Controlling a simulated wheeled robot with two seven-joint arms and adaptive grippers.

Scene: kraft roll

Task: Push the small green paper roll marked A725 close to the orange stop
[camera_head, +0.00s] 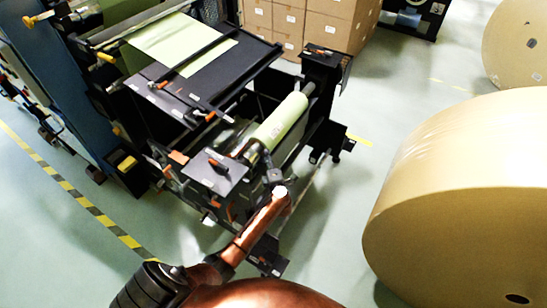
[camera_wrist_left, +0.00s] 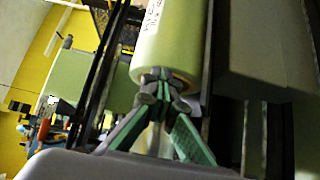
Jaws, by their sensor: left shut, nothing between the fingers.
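The small green paper roll (camera_head: 280,122) lies on the black machine near its front right side, tilted in the picture. In the wrist view the roll (camera_wrist_left: 172,45) shows dark marking on its side, only partly readable. My left gripper (camera_head: 266,160) is at the near end of the roll. In the wrist view its closed fingertips (camera_wrist_left: 160,85) overlap the roll's end face, with nothing held between them. I cannot tell whether they touch it. Several small orange parts sit around the machine; I cannot tell which is the stop. My right gripper is not in view.
A wide green sheet (camera_head: 180,45) runs over the machine at the back left. A large kraft roll (camera_head: 450,190) stands on the floor at the right. Cardboard boxes (camera_head: 325,30) are stacked behind. Pale floor lies clear between the machine and the large roll.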

